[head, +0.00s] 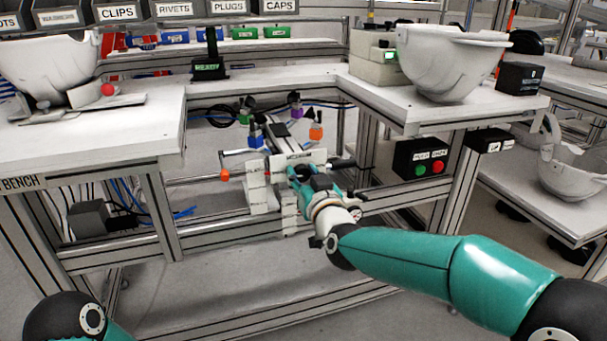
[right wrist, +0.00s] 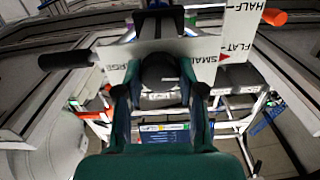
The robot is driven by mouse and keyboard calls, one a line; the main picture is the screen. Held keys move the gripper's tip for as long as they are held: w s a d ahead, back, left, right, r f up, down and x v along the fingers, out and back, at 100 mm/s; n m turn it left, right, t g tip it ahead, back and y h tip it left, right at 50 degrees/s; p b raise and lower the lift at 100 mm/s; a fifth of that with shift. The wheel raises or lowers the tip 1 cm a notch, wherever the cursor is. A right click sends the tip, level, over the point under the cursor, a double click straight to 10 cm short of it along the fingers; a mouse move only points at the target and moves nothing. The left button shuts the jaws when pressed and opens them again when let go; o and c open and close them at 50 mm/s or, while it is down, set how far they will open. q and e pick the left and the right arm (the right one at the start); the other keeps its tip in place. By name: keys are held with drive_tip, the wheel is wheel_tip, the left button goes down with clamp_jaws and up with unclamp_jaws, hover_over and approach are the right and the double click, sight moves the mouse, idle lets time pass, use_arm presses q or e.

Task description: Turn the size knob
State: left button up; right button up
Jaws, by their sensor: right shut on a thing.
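The size knob (right wrist: 160,72) is a dark round knob on a white plate (right wrist: 118,62) in the right wrist view. My right gripper (right wrist: 160,88) is shut on the knob, one finger on each side. In the head view my right gripper (head: 303,174) reaches the front of the white fixture (head: 258,185) in the gap between the benches, and hides the knob. My left gripper is out of view; only part of my left arm shows at bottom left.
A black handle (right wrist: 65,59) sticks out left of the plate. A scale marked "HALF" and "FLAT" (right wrist: 238,45) stands to its right. An orange-tipped lever (head: 224,175) sits left of the fixture. White helmet shells (head: 450,65) stand on both benches. A button box (head: 421,158) hangs at right.

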drive_tip(key=shift+f, duration=0.5)
drive_tip(key=o, duration=0.9)
drive_tip(key=shift+o, duration=1.3)
drive_tip(key=shift+r, duration=0.25)
drive_tip(key=v, duration=1.2)
